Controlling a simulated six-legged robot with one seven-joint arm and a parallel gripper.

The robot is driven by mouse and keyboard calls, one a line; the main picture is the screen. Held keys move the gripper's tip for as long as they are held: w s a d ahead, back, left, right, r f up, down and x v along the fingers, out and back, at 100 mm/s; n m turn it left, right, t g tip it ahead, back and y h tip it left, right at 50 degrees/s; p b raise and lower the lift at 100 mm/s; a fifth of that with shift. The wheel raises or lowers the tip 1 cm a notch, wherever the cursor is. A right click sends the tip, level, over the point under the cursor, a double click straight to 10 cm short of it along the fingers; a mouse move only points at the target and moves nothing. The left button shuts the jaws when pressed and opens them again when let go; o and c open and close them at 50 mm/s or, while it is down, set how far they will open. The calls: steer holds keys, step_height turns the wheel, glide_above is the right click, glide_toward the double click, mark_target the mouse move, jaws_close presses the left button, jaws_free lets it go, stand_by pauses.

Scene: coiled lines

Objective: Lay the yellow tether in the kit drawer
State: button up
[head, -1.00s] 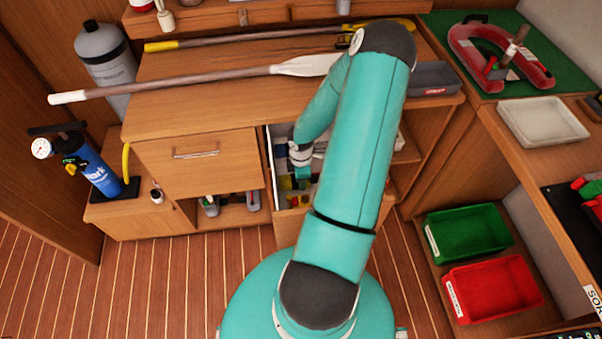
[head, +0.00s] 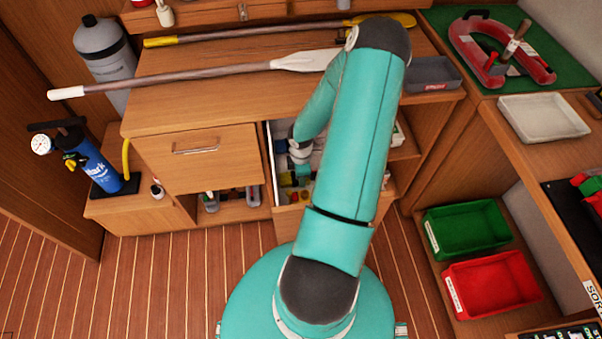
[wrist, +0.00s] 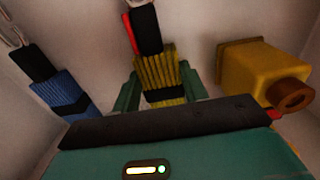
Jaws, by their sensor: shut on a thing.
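The yellow tether (wrist: 155,72), a bundled coil with black bands and a red-edged black end, shows in the middle of the wrist view. My gripper (wrist: 160,92) has its teal fingers on both sides of it and is shut on it. The open kit drawer (head: 270,165) is in the middle of the head view, with pale inner walls; its pale floor (wrist: 95,35) fills the wrist view. My gripper is down inside the drawer, largely hidden by my arm in the head view. I cannot tell whether the tether touches the drawer floor.
In the wrist view a blue coiled tether (wrist: 62,95) lies to the left and a yellow block-like thing with a brown ring (wrist: 255,72) to the right. A closed drawer (head: 200,160) is left of the open one. A paddle (head: 200,75) lies on the worktop above.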

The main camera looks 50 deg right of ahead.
steer(key=shift+f, duration=0.1)
steer(key=o, duration=1.4)
steer(key=shift+o, duration=0.2)
